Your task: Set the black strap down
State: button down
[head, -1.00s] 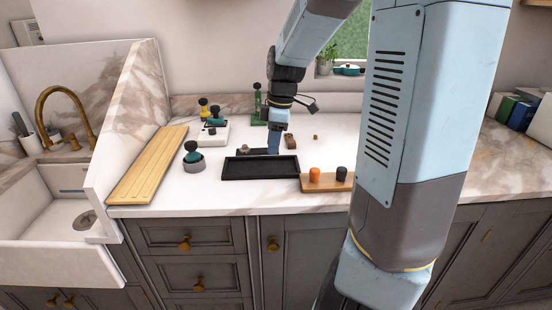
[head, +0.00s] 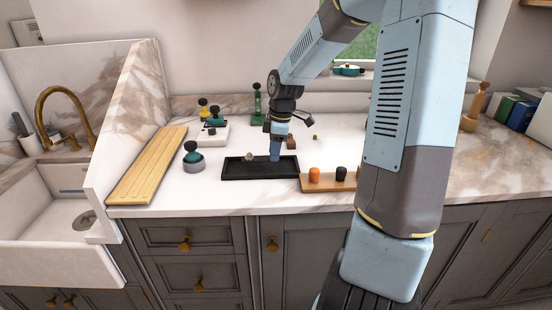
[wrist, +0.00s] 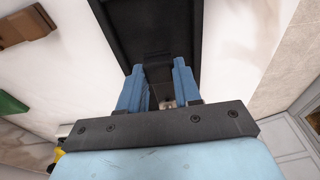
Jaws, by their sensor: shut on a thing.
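My gripper (head: 275,158) is over the black tray (head: 232,178) on the counter, with its blue fingers pointing down. In the wrist view the fingers (wrist: 158,88) are closed on the black strap (wrist: 157,62), which is hard to tell from the dark tray (wrist: 112,20) beneath it. A small greyish piece, apparently the strap's buckle end (head: 249,157), shows left of the fingers in the head view. The strap is low at the tray, but I cannot tell whether it touches the tray floor.
A wooden block with orange and black knobs (head: 314,175) stands close to the tray's right. A grey pot with a dark-knobbed teal piece (head: 193,158) is at left. A brown block (head: 291,142) lies behind.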

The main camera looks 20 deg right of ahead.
jog(key=shift+f, duration=1.55)
jog(key=c, duration=0.8)
grip_release()
jog(key=shift+r, duration=0.1)
notch_tip(320, 180, up, 11)
jog(key=d, duration=0.2)
jog(key=s+a+r+m+t, duration=0.1)
jog(key=s+a+r+m, duration=0.1)
jog(key=s, duration=0.7)
jog(key=s+a+r+m+t+h, duration=0.1)
jog(key=s+r+m+t, duration=0.1)
jog(key=s+r+m, duration=0.2)
jog(key=s+a+r+m+t, duration=0.2)
jog(key=s+r+m, duration=0.2)
jog(key=s+m, duration=0.4)
jog(key=shift+s+a+h, duration=0.15)
jog(key=shift+s, duration=1.3)
jog(key=shift+s+a+h, duration=0.15)
jog(key=shift+s, duration=1.3)
